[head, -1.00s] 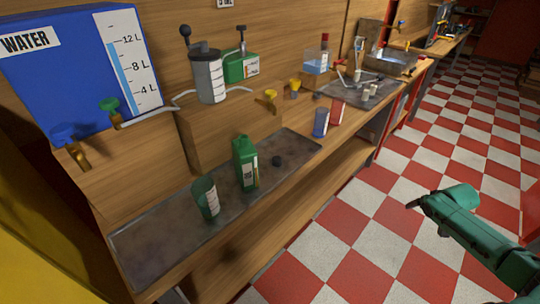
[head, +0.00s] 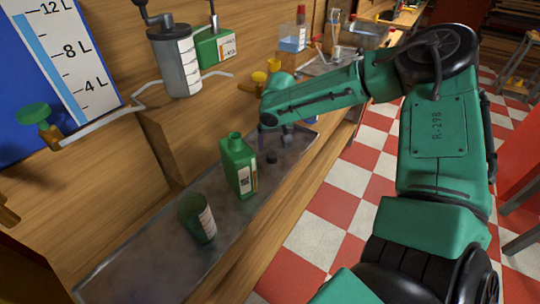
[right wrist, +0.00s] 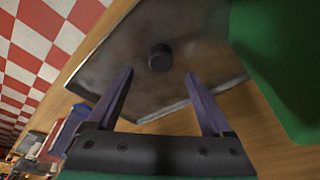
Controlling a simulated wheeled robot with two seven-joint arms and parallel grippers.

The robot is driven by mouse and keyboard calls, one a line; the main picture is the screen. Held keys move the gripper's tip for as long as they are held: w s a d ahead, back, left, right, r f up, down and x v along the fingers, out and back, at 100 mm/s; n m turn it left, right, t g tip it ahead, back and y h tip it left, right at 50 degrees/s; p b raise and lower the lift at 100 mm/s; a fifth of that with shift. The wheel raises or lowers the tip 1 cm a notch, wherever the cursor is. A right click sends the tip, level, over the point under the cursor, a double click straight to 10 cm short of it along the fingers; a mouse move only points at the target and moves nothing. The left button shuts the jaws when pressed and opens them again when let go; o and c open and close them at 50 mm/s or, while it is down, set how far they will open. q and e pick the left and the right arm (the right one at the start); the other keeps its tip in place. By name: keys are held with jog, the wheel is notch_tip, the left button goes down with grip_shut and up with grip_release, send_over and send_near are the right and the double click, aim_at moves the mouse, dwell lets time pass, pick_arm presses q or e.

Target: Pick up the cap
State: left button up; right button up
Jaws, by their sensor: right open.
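The cap (head: 271,157) is small, round and black. It lies on the metal tray (head: 130,262), to the right of the open green bottle (head: 238,165) in the head view. In the right wrist view the cap (right wrist: 160,57) is beyond the fingertips, roughly centred between them. My right gripper (head: 277,138) points down above the tray close to the cap. Its fingers (right wrist: 160,75) are apart with nothing between them. The bottle's green side (right wrist: 285,70) fills the upper right of the wrist view. My left gripper is not in view.
A green cup (head: 197,217) with a white label stands on the tray left of the bottle. A grey canister (head: 175,62) and pipe with a green-handled tap (head: 37,117) are behind. Free tray surface surrounds the cap on its right side.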

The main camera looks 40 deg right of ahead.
aim_at(272, 154)
jog(key=x, duration=0.5)
jog(key=shift+s+f+p, duration=0.1)
jog(key=shift+p, duration=0.25)
jog(key=shift+f, duration=0.15)
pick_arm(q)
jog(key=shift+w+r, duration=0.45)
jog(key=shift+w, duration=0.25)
pick_arm(e)
grip_shut()
